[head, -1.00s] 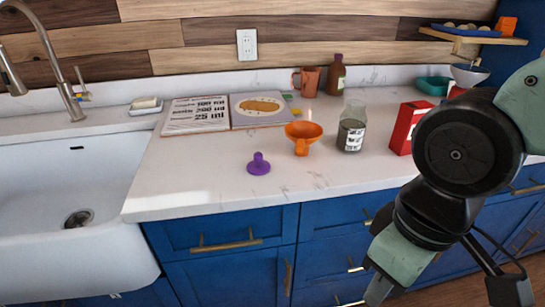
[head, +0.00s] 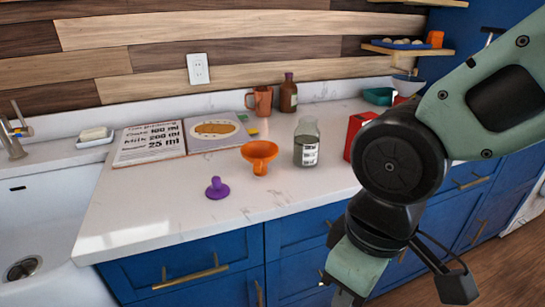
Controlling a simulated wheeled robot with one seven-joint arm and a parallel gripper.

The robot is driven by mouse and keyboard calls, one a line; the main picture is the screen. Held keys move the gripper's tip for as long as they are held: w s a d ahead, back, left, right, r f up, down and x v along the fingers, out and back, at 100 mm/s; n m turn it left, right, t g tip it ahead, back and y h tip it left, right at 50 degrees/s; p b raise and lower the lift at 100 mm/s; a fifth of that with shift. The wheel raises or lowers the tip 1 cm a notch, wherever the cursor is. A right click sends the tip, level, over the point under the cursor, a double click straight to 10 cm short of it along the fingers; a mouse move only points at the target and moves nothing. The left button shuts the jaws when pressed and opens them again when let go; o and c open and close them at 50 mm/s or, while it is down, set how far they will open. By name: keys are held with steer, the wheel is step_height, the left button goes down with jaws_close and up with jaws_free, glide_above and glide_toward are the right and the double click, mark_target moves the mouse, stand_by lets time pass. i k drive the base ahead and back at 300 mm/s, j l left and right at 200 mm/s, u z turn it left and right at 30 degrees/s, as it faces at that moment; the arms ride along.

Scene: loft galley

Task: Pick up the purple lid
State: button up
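The purple lid (head: 217,188) is small, with a round flat base and an upright knob. It sits on the white counter, left of and nearer than the orange funnel (head: 260,158). My gripper (head: 402,291) hangs at the lower right, in front of the blue cabinets and well apart from the lid. Its two sides spread apart with nothing visible between them. The lower tip of its left side reaches near the bottom edge of the view. The lid is fully in view.
A glass jar (head: 306,145) and a red box (head: 358,128), partly hidden by my arm, stand right of the funnel. An open book (head: 150,144), orange mug (head: 260,101) and brown bottle (head: 288,94) are behind. A sink (head: 40,235) is left. Counter around the lid is clear.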

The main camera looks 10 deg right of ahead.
mark_target(218, 190)
steer(key=i+j+u, duration=0.1)
steer(key=u, duration=0.4)
steer(key=i+j+u, duration=0.2)
steer(key=u, duration=0.25)
steer(key=i+j+u, duration=0.1)
steer(key=u, duration=0.4)
